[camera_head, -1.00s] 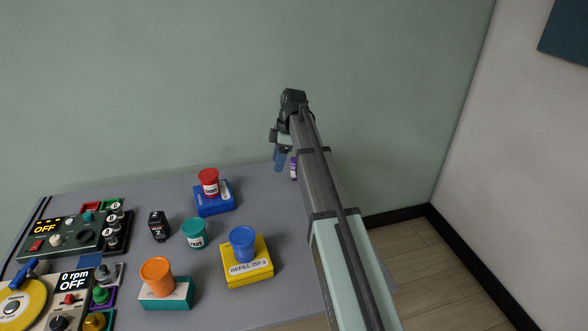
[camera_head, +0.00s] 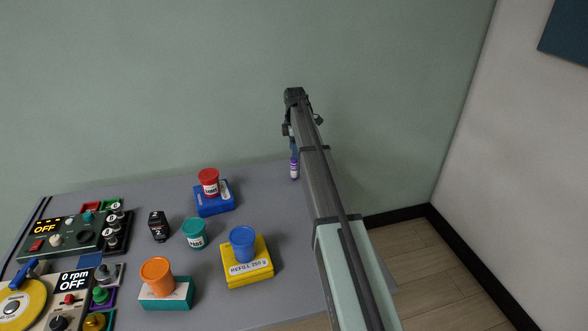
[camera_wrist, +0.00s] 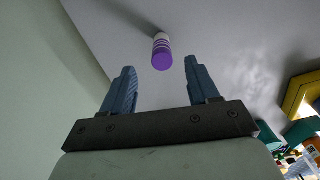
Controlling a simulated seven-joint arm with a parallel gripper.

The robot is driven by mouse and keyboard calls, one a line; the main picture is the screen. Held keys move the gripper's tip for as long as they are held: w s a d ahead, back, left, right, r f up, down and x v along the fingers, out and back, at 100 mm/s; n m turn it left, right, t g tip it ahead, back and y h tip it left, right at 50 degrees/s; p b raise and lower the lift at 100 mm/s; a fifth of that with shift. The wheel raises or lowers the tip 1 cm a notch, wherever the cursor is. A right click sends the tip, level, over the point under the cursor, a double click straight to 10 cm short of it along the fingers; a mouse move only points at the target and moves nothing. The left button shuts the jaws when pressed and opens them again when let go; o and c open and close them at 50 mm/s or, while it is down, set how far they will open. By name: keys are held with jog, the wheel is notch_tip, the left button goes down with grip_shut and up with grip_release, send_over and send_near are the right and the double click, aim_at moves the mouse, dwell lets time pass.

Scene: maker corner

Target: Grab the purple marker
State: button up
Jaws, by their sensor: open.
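The purple marker (camera_head: 294,169) stands upright near the back right of the grey table, partly hidden by my arm in the head view. In the wrist view the marker (camera_wrist: 161,52) shows a purple end and a white body with purple bands. It lies ahead of my fingertips, between their lines, a little nearer the right finger. My gripper (camera_wrist: 157,80) is open and empty, with two blue fingers spread apart. In the head view the gripper (camera_head: 293,146) is mostly hidden by my arm, just above the marker.
On the table (camera_head: 270,210), a red cup sits on a blue box (camera_head: 214,205), a blue cup on a yellow box (camera_head: 248,272) and an orange cup on a teal box (camera_head: 166,300). A teal cup (camera_head: 194,234) stands between. Control panels (camera_head: 62,236) fill the left. A wall rises behind.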

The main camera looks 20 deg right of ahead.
aim_at(294, 168)
jog(key=f, duration=0.9)
jog(key=shift+s+a+f, duration=0.1)
jog(key=shift+a+f, duration=0.05)
jog(key=shift+a, duration=0.05)
grip_shut()
dwell(0.3)
